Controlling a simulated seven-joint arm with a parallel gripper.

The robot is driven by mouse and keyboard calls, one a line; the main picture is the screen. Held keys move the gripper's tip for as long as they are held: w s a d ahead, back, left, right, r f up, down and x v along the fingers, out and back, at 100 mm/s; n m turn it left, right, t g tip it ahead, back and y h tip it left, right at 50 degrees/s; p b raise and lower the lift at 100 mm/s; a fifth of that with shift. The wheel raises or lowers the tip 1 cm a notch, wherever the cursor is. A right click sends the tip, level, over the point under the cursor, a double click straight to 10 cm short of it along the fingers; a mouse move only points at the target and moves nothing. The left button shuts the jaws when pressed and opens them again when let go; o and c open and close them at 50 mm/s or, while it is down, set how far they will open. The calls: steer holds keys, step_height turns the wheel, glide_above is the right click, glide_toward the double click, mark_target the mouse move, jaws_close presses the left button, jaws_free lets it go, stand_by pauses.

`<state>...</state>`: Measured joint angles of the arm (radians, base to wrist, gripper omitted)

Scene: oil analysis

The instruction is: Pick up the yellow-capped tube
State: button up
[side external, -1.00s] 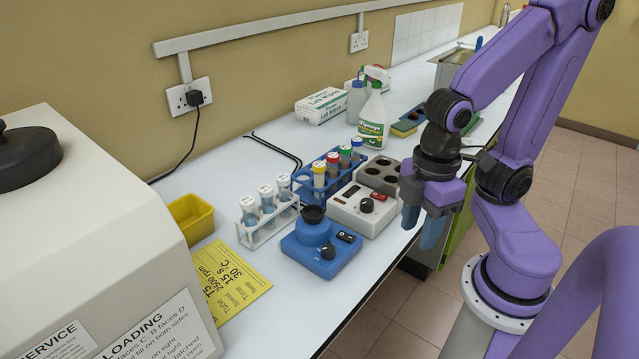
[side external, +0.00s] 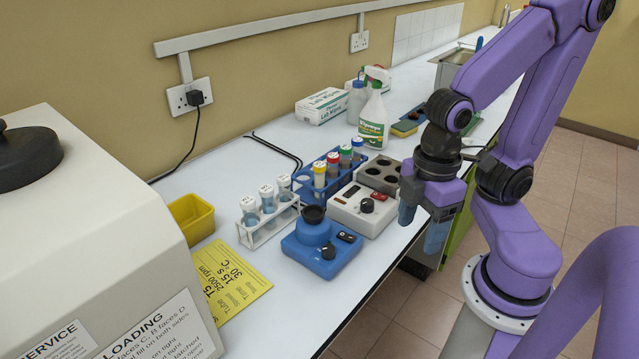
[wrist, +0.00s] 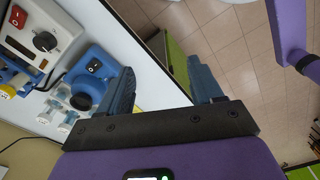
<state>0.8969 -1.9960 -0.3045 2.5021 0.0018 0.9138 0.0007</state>
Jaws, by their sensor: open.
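The yellow-capped tube (side external: 319,172) stands upright in the blue rack (side external: 302,192), at the near left end of a row with red-, green- and blue-capped tubes.
A white-capped tube rack (side external: 262,235), a blue mixer (side external: 321,255) and a white heater block (side external: 350,212) stand close to the blue rack. A spray bottle (side external: 374,122) is behind. A centrifuge (side external: 85,230) fills the left. Bench surface (side external: 330,325) is clear in front.

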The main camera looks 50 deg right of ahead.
steer(key=w+a+r+m, duration=0.2)
steer(key=w+m, duration=0.4)
steer(key=w, duration=0.2)
step_height(320, 180, up, 5)
steer(key=m, duration=2.2)
glide_above(320, 165)
steer(key=f, duration=1.1)
steer(key=shift+s+d+f, duration=0.1)
steer(key=shift+d+f, duration=0.05)
steer(key=shift+d, duration=0.2)
steer(key=shift+w+a+f, duration=0.1)
steer(key=shift+a+f, duration=0.05)
steer(key=shift+f, duration=1.3)
steer(key=shift+w+a+f, duration=0.1)
steer(key=shift+a+f, duration=0.05)
steer(key=shift+f, duration=1.25)
steer(key=c, duration=1.1)
